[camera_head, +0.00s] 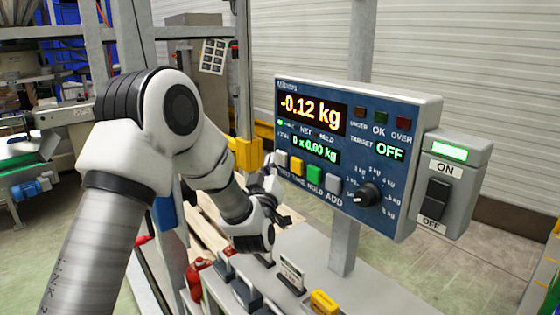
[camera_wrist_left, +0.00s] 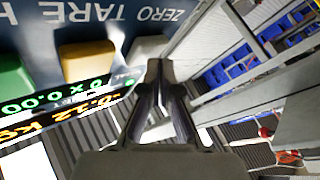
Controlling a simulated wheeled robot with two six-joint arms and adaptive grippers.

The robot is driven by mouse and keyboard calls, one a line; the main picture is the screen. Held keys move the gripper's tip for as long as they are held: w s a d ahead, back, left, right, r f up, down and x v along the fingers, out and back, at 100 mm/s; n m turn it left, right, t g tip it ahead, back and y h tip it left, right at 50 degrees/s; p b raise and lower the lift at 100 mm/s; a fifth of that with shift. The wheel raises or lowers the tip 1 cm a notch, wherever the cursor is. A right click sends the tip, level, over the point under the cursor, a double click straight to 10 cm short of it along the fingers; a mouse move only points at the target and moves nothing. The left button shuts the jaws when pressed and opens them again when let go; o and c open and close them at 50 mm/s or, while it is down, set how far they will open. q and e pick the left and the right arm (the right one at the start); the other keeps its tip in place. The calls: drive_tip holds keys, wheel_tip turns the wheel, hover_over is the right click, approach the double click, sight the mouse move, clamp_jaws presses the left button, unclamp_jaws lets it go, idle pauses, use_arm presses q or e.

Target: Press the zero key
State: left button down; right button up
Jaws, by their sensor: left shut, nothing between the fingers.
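The indicator panel (camera_head: 262,0) is not needed to locate the zero key (camera_head: 281,158), a light grey square key at the left end of the key row below the displays. In the left wrist view the grey zero key (camera_wrist_left: 148,46) appears just beyond my fingertips, with upside-down lettering nearby. My left gripper (camera_head: 268,180) is shut and empty, close below the zero key; it also shows in the left wrist view (camera_wrist_left: 156,68). I cannot tell whether the fingertips touch the key. The main display (camera_head: 311,110) reads -0.12 kg. My right gripper is not in view.
Yellow (camera_head: 297,166), green (camera_head: 314,175) and grey (camera_head: 333,186) keys sit right of the zero key. A round knob (camera_head: 369,195) and an ON/OFF switch (camera_head: 436,199) are farther right. A post (camera_head: 345,246) supports the panel above a cluttered bench.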

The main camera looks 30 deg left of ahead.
use_arm(q)
drive_tip(key=shift+w+d, duration=0.1)
drive_tip(key=shift+w, duration=0.25)
idle(0.6)
drive_tip(key=shift+s, duration=0.1)
drive_tip(key=shift+s+a+b, duration=0.3)
drive_tip(key=shift+s+b, duration=0.1)
drive_tip(key=shift+s, duration=0.3)
drive_tip(key=s, duration=0.1)
drive_tip(key=s+a, duration=0.1)
drive_tip(key=s, duration=0.1)
drive_tip(key=s+a+b, duration=0.1)
drive_tip(key=shift+s, duration=0.3)
idle(0.8)
